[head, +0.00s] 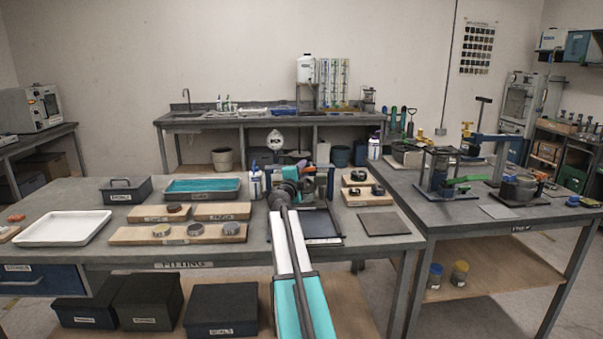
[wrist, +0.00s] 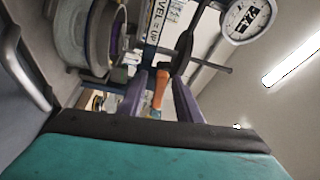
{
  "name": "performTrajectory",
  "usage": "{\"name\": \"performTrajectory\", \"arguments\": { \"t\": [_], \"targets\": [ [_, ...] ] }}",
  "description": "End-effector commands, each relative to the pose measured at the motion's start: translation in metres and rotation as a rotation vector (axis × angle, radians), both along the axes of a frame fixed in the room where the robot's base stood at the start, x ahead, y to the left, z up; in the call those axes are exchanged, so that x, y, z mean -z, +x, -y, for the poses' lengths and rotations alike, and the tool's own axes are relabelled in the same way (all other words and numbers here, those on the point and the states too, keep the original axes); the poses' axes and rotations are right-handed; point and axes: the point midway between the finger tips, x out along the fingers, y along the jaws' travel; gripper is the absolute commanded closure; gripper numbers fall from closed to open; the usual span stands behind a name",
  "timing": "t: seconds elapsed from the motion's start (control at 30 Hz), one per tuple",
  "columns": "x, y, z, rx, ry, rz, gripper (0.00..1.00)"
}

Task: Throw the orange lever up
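The orange lever (wrist: 159,90) shows in the wrist view between the two fingers of my gripper (wrist: 160,102). Its upper end meets a dark pivot, and its lower end reaches down near the dark edge of my gripper's body. Gaps show on both sides of the lever, so my gripper is open around it and not closed on it. In the head view, a small orange part (head: 308,169) shows at the fixture on the middle bench, just beyond the end of my arm. My gripper's fingers are hard to make out there.
A large grey round part (wrist: 82,35) is at the left. Wooden boards (head: 160,234), a white tray (head: 65,229) and a teal-lined tray (head: 202,187) lie on the bench.

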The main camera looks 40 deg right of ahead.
Motion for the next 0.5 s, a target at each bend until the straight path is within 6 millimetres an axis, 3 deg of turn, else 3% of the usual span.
{"name": "performTrajectory", "arguments": {
  "t": [0.3, 0.5],
  "targets": [
    [0.0000, -0.0002, 0.0014, 0.001, 0.000, 0.000, 0.69],
    [0.0000, -0.0005, 0.0016, 0.001, 0.000, 0.000, 1.00]
  ]
}}
